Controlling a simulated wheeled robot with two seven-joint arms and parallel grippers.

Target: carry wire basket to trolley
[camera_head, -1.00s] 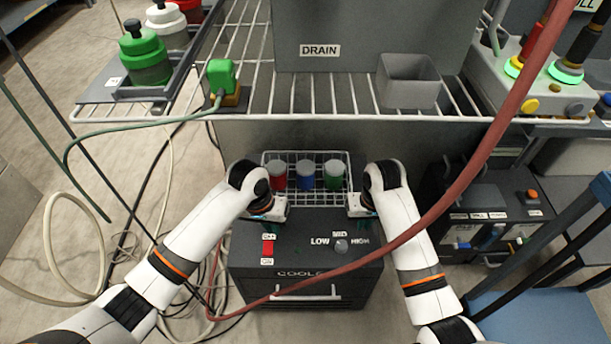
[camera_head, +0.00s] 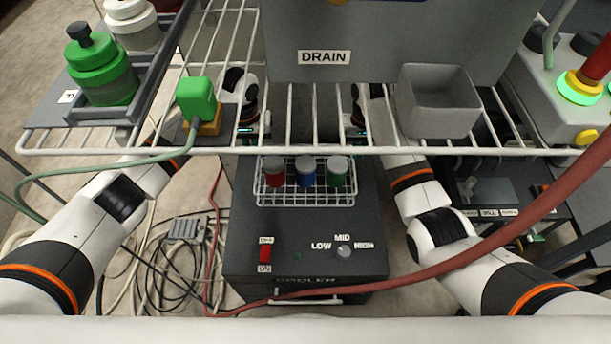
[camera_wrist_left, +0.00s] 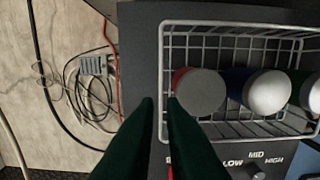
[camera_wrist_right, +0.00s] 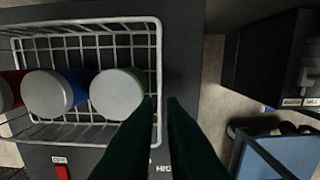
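The wire basket (camera_head: 263,197) sits on the dark cooler (camera_head: 240,235). It holds three grey-capped jars: red (camera_head: 274,176), blue (camera_head: 307,178) and green (camera_head: 337,178). My left gripper (camera_head: 250,138) and right gripper (camera_head: 357,136) are partly hidden behind the shelf bars, at the basket's left and right. In the left wrist view, the open fingertips (camera_wrist_left: 160,100) line up with the basket's left wall. In the right wrist view, the open fingertips (camera_wrist_right: 159,100) line up with its right wall. Contact is not clear. A blue platform (camera_wrist_right: 280,155), possibly the trolley, shows at lower right.
A wire shelf (camera_head: 330,151) hangs over my forearms, carrying a grey open box (camera_head: 437,105) and a green plug (camera_head: 196,100). A red hose (camera_head: 470,245) crosses the front. Cables (camera_head: 165,270) lie on the floor at left.

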